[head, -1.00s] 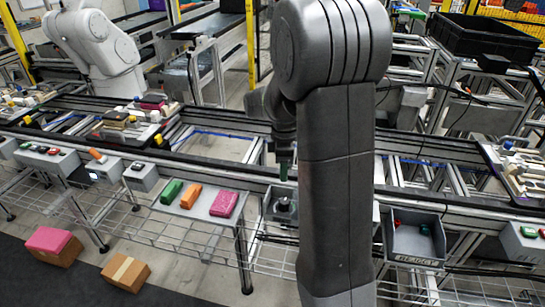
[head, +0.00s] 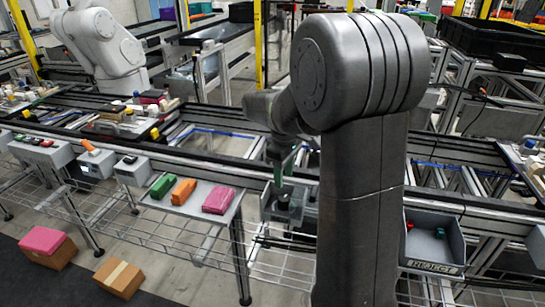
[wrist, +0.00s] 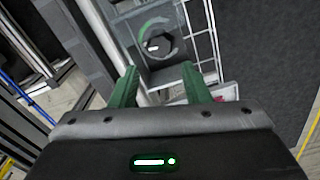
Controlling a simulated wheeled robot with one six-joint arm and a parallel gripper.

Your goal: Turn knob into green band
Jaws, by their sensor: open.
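The dark knob (wrist: 158,45) sits on a grey panel in the wrist view, with a white mark on its face. A dial ring curves around it, with a green band (wrist: 150,24) along its upper part. In the head view the knob (head: 283,201) shows small and dark on its grey box (head: 268,210). My gripper (wrist: 158,74) has two green fingers spread apart with nothing between them. In the wrist view its fingertips appear just below the knob. In the head view my gripper (head: 282,168) hangs just above the knob, partly blurred against my arm; contact is not visible.
Left of the knob box, a shelf holds a green (head: 162,186), an orange (head: 184,191) and a pink block (head: 218,200). A reject bin (head: 433,240) stands to the right, beyond my arm. The conveyor frame (head: 220,150) runs behind.

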